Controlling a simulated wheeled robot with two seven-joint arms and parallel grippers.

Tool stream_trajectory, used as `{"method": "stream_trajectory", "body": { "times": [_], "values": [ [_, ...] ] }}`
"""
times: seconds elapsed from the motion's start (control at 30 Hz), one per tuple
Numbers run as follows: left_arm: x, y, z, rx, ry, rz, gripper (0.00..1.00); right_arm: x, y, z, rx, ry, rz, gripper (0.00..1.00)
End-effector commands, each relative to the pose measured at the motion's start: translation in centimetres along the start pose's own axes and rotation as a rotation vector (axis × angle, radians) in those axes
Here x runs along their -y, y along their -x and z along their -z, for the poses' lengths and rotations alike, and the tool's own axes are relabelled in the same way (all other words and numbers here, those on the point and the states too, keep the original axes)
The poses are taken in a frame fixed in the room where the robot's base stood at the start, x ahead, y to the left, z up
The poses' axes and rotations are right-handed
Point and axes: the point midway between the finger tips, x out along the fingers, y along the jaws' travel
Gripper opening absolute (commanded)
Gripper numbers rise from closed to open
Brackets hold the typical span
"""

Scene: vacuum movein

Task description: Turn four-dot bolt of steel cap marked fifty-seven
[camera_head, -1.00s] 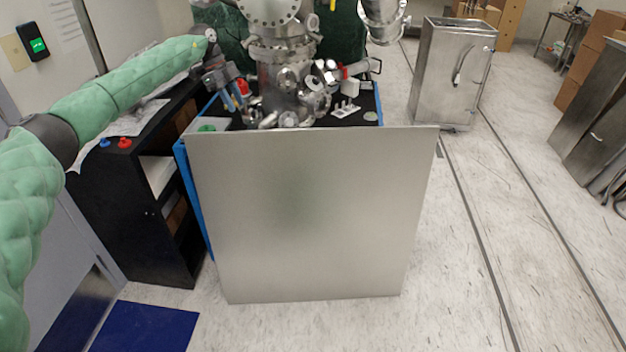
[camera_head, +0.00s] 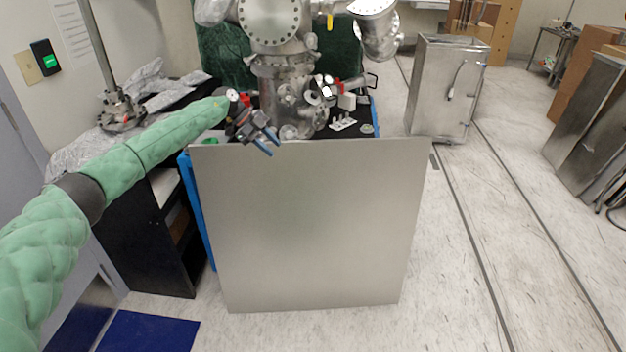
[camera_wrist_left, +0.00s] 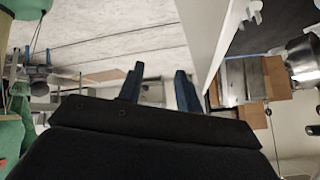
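The steel vacuum chamber (camera_head: 285,75) stands on the bench behind a large grey panel. It carries several round bolted caps, among them a large one (camera_head: 270,20) at the top. I cannot read a fifty-seven or any bolt dots on them, so I cannot tell which cap is meant. My left gripper (camera_head: 267,146) is in front of the chamber's lower left side, near the panel's top edge. In the left wrist view its two blue fingers (camera_wrist_left: 159,88) are apart with nothing between them. My right gripper is in neither view.
The upright grey panel (camera_head: 310,225) blocks the front of the bench. Small fittings (camera_head: 343,122) lie on the bench right of the chamber. A black shelf unit (camera_head: 145,240) stands at left. A steel cabinet (camera_head: 445,90) stands at right, with open floor before it.

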Motion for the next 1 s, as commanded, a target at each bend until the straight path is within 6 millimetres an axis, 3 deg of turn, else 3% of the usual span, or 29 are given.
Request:
{"method": "stream_trajectory", "body": {
  "times": [0.5,1.0],
  "values": [
    [0.0,-8.2,2.2,-0.199,-0.055,0.165,0.35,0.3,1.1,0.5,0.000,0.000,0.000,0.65],
    [-0.5,-14.8,3.8,-0.364,-0.047,0.377,0.35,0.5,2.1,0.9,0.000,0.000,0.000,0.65]
  ]
}}
